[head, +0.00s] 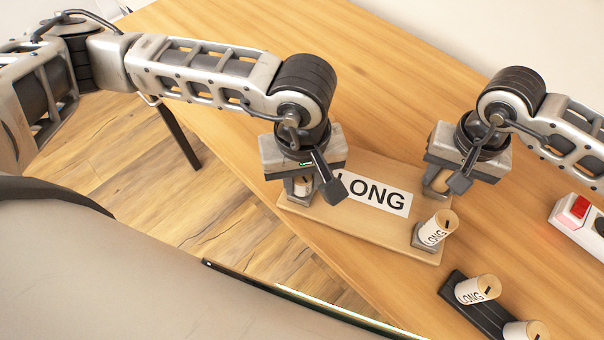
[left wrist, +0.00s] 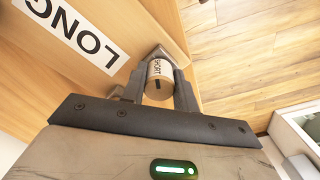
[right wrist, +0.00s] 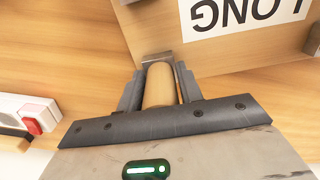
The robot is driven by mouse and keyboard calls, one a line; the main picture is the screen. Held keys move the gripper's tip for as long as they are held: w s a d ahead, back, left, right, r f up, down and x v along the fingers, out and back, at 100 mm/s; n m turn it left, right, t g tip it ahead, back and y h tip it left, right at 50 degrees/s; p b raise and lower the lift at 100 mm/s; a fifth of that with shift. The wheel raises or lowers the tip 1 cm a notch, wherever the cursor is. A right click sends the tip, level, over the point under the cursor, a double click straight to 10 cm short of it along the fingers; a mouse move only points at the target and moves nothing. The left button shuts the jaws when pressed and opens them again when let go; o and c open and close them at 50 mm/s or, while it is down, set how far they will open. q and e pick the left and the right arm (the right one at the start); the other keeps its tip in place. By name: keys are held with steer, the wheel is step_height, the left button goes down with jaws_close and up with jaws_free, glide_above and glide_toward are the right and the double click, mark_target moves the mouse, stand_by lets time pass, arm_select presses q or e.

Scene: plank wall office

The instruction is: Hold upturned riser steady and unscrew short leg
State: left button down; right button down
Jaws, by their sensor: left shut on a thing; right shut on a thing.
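The upturned riser (head: 338,219) is a wooden board lying on the table, with a white LONG label (head: 377,197). My left gripper (head: 300,187) is shut on the short leg, whose SHORT marking shows in the left wrist view (left wrist: 159,72). That leg stands in a metal bracket at the riser's near left corner. My right gripper (head: 436,184) is shut on a plain-looking wooden leg (right wrist: 158,86) at the riser's far right side. A leg marked LONG (head: 437,229) stands upright in a bracket at the near right corner. The far left corner is hidden behind my left gripper.
A black holder (head: 462,312) at the lower right carries a leg marked LONG (head: 477,289) and another leg (head: 526,331), cut by the frame. A white box with a red switch (head: 574,212) lies at the right edge. The table (head: 400,90) is clear behind the riser.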

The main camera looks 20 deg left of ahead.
arm_select(q)
steer(key=n, duration=0.3)
steer(key=shift+n, duration=0.3)
arm_select(e)
steer(key=shift+d, duration=0.15)
steer(key=shift+w, duration=0.1)
arm_select(q)
steer(key=n, duration=0.4)
steer(key=shift+n, duration=0.5)
steer(key=n, duration=0.3)
steer(key=shift+w, duration=0.1)
steer(key=shift+n, duration=1)
